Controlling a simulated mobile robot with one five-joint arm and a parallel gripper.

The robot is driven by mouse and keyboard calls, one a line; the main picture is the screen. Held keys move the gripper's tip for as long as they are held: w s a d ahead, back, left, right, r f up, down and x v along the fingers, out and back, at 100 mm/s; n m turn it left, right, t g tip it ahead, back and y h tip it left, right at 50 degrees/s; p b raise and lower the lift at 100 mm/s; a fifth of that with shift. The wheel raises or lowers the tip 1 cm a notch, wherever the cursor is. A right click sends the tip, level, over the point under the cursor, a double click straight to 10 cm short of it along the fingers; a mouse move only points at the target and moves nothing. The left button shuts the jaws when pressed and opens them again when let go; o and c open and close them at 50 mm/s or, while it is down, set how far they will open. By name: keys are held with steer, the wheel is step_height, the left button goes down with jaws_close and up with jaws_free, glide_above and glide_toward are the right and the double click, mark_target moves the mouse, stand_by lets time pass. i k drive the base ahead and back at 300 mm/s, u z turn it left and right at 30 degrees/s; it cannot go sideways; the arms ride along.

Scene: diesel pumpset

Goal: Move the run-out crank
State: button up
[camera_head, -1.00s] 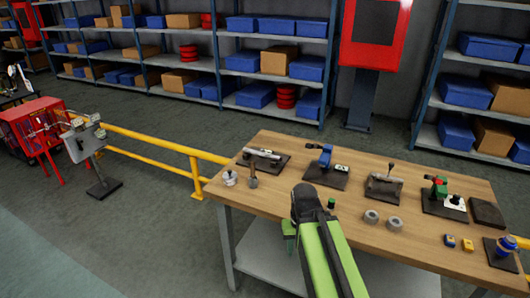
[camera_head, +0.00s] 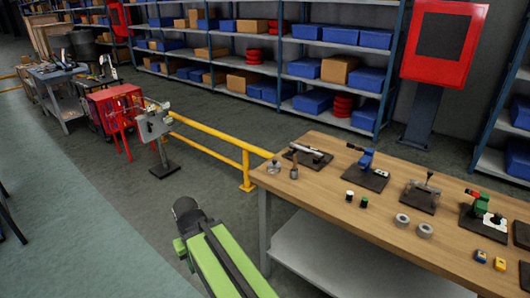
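I cannot pick out the run-out crank for certain at this size. A red machine (camera_head: 113,104) stands on the floor at the left. A grey panel on a stand (camera_head: 155,127) is just right of it, with small parts on top. Several small devices stand on the wooden table (camera_head: 335,215) at the right, among them a grey fixture with an upright lever (camera_head: 421,196). My gripper (camera_head: 180,249) is at the end of my green arm, over the floor left of the table. Its fingers are mostly hidden, so its opening is unclear.
A yellow rail (camera_head: 212,143) runs behind the floor space to the table. Another bench (camera_head: 58,92) stands at the far left. Shelves with blue bins (camera_head: 307,67) and a red cabinet (camera_head: 444,43) line the back. The floor (camera_head: 110,215) left of my arm is open.

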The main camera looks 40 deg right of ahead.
mark_target(303, 149)
steer(key=u, duration=0.45)
steer(key=i, duration=5.15)
steer(key=z, duration=1.6)
steer(key=k, duration=0.15)
steer(key=z, duration=2.75)
steer(key=i, duration=1)
